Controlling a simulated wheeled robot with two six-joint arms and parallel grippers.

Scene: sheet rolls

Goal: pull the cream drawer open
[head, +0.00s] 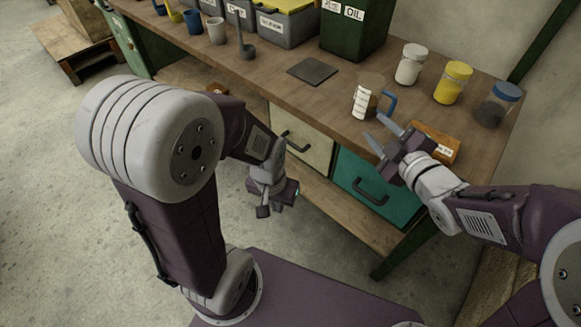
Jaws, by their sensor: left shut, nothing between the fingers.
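The cream drawer (313,153) is in the front of the wooden workbench, left of the teal drawer. Its front looks flush with the bench, and its dark bar handle (295,144) is in plain view. My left gripper (270,209) is in front of the bench, below and left of the cream drawer. It is shut and empty, apart from the handle. My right gripper (381,133) is at the bench's front edge, above the teal drawer. Its two fingers are spread, with nothing seen between them.
The teal drawer (350,178) adjoins on the right. On the bench top (290,100) are a measuring jug (366,92), several jars, a small orange-brown box (443,140), a dark flat plate (313,71) and labelled bins. A lower shelf (325,205) runs beneath.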

